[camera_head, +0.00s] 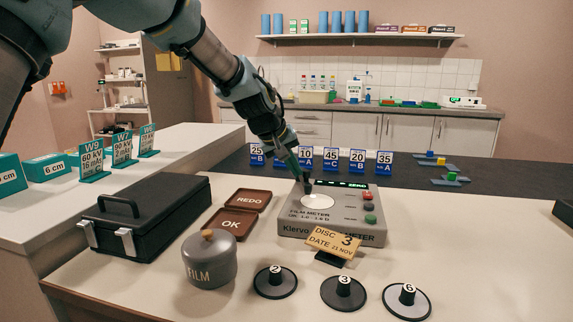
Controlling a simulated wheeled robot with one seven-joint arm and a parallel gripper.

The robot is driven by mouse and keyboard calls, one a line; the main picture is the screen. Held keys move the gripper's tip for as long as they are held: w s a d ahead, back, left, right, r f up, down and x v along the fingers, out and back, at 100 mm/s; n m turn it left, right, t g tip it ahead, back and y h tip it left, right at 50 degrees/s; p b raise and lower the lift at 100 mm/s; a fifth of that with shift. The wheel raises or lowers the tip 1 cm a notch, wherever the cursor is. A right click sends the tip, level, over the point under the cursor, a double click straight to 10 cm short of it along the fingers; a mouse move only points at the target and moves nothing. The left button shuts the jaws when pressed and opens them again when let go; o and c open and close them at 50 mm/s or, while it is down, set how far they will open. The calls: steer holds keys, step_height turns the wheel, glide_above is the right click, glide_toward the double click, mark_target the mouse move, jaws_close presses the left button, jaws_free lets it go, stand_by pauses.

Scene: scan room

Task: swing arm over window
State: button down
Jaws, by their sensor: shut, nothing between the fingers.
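The grey film meter (300,228) sits on the pale table, its label reading "FILM METER OK 1.0 - 1.9 D". A round white window (318,202) is on its top left. Red, grey and green buttons are at its right, and a green-lit display (357,185) is at its back. My gripper (306,183) is shut and points down at the meter's back left, just behind the window. A small dark part shows at the fingertips; I cannot tell whether it is the meter's arm or my fingers. The meter's swing arm is not clearly visible.
A tan "DISC 3" card (333,243) stands before the meter. Blue number signs (331,160) stand behind.

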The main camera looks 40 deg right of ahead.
steer(key=shift+s+d, duration=0.5)
steer(key=shift+s, duration=0.2)
steer(key=shift+s+d, duration=0.1)
steer(key=shift+s, duration=0.05)
